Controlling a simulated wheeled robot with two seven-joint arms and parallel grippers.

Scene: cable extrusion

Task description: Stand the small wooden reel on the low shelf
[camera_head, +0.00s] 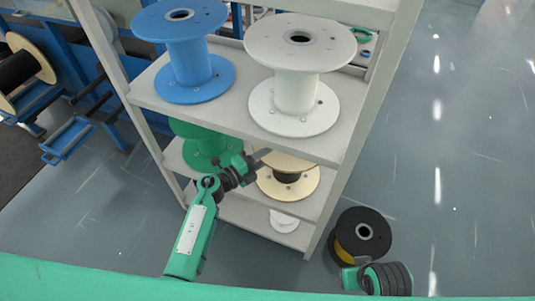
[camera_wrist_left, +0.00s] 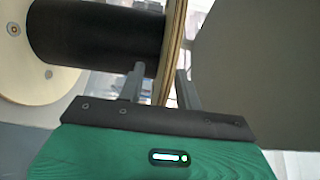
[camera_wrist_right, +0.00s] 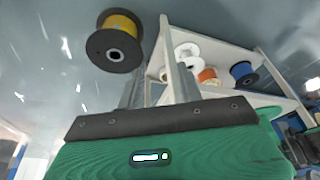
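A wooden reel (camera_head: 293,190) with pale flanges and a dark winding stands on the middle level of the grey shelf unit (camera_head: 235,128), partly hidden by the board above. My left gripper (camera_head: 262,155) is beside its upper part. In the left wrist view the reel's dark winding (camera_wrist_left: 95,38) fills the upper left, and a flange edge (camera_wrist_left: 172,45) passes between the two fingers of the left gripper (camera_wrist_left: 160,85), with gaps visible. My right gripper (camera_wrist_right: 155,85) is open and empty; in the head view only its wrist shows at the lower right.
A blue reel (camera_head: 195,70) and a white reel (camera_head: 297,92) stand on the upper board. A green reel (camera_head: 205,150) is left of the wooden one. A small white reel (camera_head: 284,221) is on the lowest board. A black-flanged yellow reel (camera_head: 350,232) sits on the floor, right of the unit.

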